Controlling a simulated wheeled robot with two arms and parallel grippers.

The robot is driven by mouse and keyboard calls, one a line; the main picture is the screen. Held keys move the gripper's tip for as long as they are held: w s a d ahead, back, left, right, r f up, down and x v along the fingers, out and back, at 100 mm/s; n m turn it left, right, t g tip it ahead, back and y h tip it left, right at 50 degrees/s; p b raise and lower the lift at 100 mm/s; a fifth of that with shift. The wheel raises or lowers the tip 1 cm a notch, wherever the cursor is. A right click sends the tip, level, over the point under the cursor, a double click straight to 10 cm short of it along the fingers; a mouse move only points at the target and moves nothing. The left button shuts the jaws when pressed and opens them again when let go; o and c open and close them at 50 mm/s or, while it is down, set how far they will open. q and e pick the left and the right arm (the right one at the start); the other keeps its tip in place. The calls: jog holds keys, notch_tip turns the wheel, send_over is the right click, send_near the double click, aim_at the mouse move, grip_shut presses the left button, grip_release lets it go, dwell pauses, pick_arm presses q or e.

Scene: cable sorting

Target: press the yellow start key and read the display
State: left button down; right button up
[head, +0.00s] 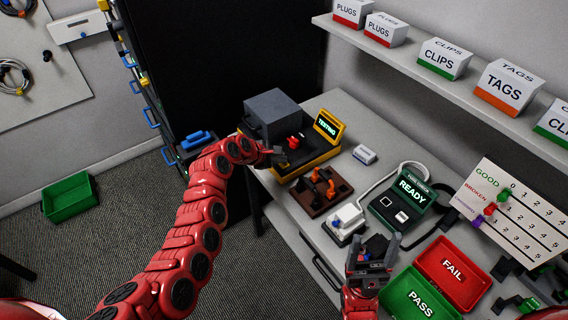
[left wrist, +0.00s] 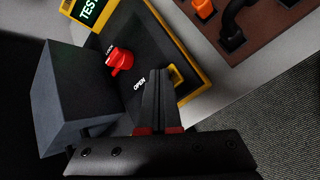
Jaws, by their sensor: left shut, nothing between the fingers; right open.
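The tester (head: 325,155) is a black and yellow unit on the bench. Its raised display (head: 328,126) glows with the word TESTING. The left wrist view shows part of the display (left wrist: 88,10) and the yellow start key (left wrist: 177,75) on the tester's dark top. My left gripper (head: 278,155) is shut and empty over the tester's near side. Its fingertips (left wrist: 152,75) lie beside or over the key's left edge; I cannot tell whether they touch it. The key is not made out in the head view. My right gripper (head: 370,252) is open and empty above the bench front.
A grey box (head: 272,115) and a red knob (left wrist: 120,60) marked OPEN sit by the key. A brown fixture (head: 320,191), a white device (head: 346,222), the READY fuse checker (head: 403,203) and the FAIL (head: 453,272) and PASS (head: 420,300) trays stand to the right.

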aim_at(281, 165)
dwell(0.5)
pick_arm(q)
jog(key=shift+r+p, duration=0.65)
jog(key=shift+r, duration=0.05)
jog(key=shift+r, duration=0.1)
jog(key=shift+r+p, duration=0.6)
jog(key=shift+r, duration=0.05)
notch_tip(281, 165, up, 4)
jog(key=p, duration=0.2)
jog(key=shift+f+p, duration=0.15)
jog(key=shift+p, duration=0.15)
jog(key=shift+f, duration=0.1)
